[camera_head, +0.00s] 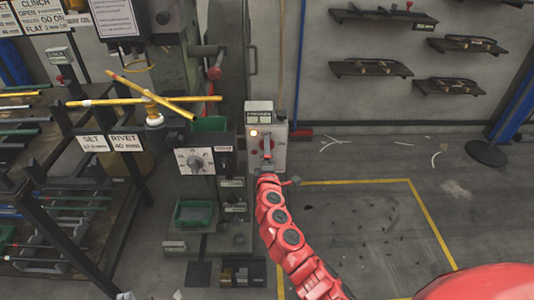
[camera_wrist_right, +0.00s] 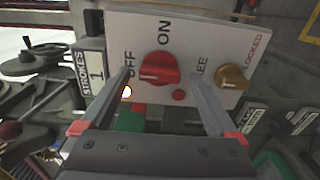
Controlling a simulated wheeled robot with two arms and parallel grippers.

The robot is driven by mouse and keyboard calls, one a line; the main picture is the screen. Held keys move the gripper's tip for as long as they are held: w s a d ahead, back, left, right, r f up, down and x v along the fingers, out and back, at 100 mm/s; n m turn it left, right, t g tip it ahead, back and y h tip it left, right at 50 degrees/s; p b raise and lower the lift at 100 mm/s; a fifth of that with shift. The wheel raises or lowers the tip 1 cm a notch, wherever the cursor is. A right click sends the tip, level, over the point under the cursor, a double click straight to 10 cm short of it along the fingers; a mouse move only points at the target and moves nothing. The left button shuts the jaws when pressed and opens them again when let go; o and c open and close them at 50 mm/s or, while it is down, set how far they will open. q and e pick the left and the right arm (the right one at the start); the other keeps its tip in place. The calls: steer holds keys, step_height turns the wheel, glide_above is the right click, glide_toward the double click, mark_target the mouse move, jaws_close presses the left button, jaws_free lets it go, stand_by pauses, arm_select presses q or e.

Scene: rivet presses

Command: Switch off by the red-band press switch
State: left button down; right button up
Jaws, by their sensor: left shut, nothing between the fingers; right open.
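Contact cannot be told. In the head view my right wrist hides the panel's lower part. A small grey tip at the bottom left edge seems to be my left gripper (camera_head: 126,295), shut and empty, mostly cut off.
A brass lock knob (camera_wrist_right: 232,78) is beside the right finger, near FREE and LOCKED lettering. Yellow rods (camera_head: 150,99) and a rack (camera_head: 60,218) fill the left. The yellow-marked floor (camera_head: 370,225) is mostly clear.

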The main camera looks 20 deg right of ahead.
steer(key=v, duration=1.7)
steer(key=shift+s, duration=0.25)
steer(key=shift+w+a, duration=0.1)
